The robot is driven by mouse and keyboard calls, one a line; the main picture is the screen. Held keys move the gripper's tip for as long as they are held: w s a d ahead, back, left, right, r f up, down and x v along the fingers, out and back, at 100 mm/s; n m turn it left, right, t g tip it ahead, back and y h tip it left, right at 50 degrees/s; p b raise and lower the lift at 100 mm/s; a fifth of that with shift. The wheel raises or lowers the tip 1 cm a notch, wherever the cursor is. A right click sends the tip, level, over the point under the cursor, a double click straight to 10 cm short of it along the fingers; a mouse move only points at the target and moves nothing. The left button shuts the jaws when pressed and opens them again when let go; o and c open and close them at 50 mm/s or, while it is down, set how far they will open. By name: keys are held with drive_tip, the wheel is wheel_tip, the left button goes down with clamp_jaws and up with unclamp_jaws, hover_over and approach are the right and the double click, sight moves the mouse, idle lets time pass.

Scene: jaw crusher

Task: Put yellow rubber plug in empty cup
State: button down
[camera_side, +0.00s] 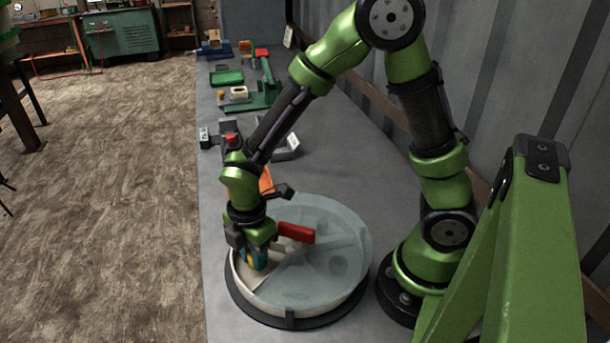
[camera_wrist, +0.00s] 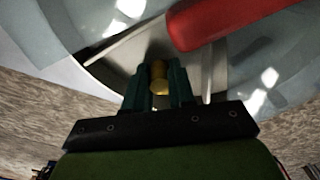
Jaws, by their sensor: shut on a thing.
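The yellow rubber plug (camera_wrist: 159,78) is between my gripper's two dark green fingers in the wrist view, and my gripper (camera_wrist: 160,88) is shut on it. In the side view my gripper (camera_side: 254,260) points down at the left part of a round, clear-covered container (camera_side: 300,292), over an opening in its cover. A little yellow shows at the fingers there. I cannot tell whether the plug touches the container floor. I cannot make out an empty cup for certain; a small yellow piece and a pale block (camera_side: 239,93) sit farther back on the bench.
A red handle (camera_side: 296,232) sticks out over the cover beside my gripper; it also shows close by in the wrist view (camera_wrist: 225,22). Green fixtures (camera_side: 264,92) and a device with a red button (camera_side: 231,140) stand farther back. A corrugated wall is at right.

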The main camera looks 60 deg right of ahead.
drive_tip(key=shift+f, duration=0.15)
drive_tip(key=c, duration=0.9)
unclamp_jaws()
drive_tip(key=shift+c, duration=0.2)
wheel_tip(320, 180, up, 12)
drive_tip(key=s+d+r+m+t+y, duration=0.1)
drive_tip(key=s+d+r+m+t, duration=0.2)
drive_tip(key=m, duration=0.7)
drive_tip(key=s+d+r+m+t+y, duration=0.1)
drive_tip(key=s+d+r+m+t, duration=0.3)
drive_tip(key=r+m, duration=0.3)
drive_tip(key=shift+s+d+m, duration=0.2)
drive_tip(key=shift+d+m, duration=0.15)
drive_tip(key=shift+m, duration=1.35)
